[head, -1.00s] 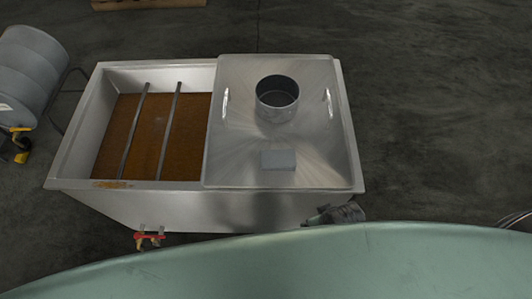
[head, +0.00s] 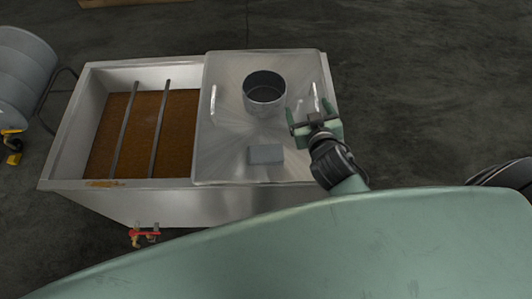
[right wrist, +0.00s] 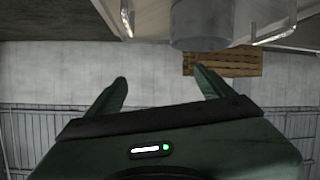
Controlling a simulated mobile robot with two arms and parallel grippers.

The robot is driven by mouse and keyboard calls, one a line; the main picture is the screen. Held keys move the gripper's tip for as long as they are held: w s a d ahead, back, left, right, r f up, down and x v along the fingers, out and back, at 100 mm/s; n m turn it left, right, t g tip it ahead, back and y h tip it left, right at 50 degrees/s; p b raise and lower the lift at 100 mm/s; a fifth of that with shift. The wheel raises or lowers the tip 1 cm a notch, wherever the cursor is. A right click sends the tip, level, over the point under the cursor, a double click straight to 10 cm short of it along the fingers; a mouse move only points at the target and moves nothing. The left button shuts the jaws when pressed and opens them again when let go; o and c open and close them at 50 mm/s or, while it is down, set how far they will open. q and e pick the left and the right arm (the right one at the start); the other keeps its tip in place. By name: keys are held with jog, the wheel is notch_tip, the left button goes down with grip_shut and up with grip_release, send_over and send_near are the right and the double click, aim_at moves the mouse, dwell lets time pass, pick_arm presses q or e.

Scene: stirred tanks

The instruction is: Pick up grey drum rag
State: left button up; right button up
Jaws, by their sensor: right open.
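A small flat grey block-shaped thing (head: 266,154), which looks like the folded grey rag, lies on the steel lid (head: 225,135) over the right part of the tank. My right gripper (head: 310,106) is open and empty near the lid's right edge, to the right of and farther back than the rag. It does not touch the rag. The right wrist view shows its two fingers (right wrist: 161,76) apart with nothing between them; the rag does not show there. My left gripper is not in view.
A round steel collar (head: 264,93) stands up from the lid, between two handles. The tank's open left part holds brown contents (head: 140,135) under two bars. A grey drum (head: 25,65) lies at the left. A red-handled valve (head: 145,235) sits at the tank's front.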

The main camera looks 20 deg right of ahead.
jog(key=w+a+r+n+t+y, duration=0.1)
jog(key=w+a+r+t+y, duration=0.15)
jog(key=r, duration=0.25)
jog(key=w+a+r+n+t+y, duration=0.1)
jog(key=w+a+r+n+t, duration=0.15)
jog(key=r, duration=0.25)
jog(key=a+r+n+g+y, duration=0.3)
jog(key=a+n+g+y, duration=0.1)
jog(key=a+n+y, duration=0.75)
jog(key=g+h, duration=0.8)
jog(key=g, duration=0.5)
send_near(267, 153)
jog(key=shift+p+x, duration=0.45)
jog(key=shift+x, duration=0.35)
jog(key=shift+f, duration=0.25)
jog(key=x, duration=0.7)
jog(key=shift+a+p, duration=0.1)
jog(key=shift+p, duration=0.3)
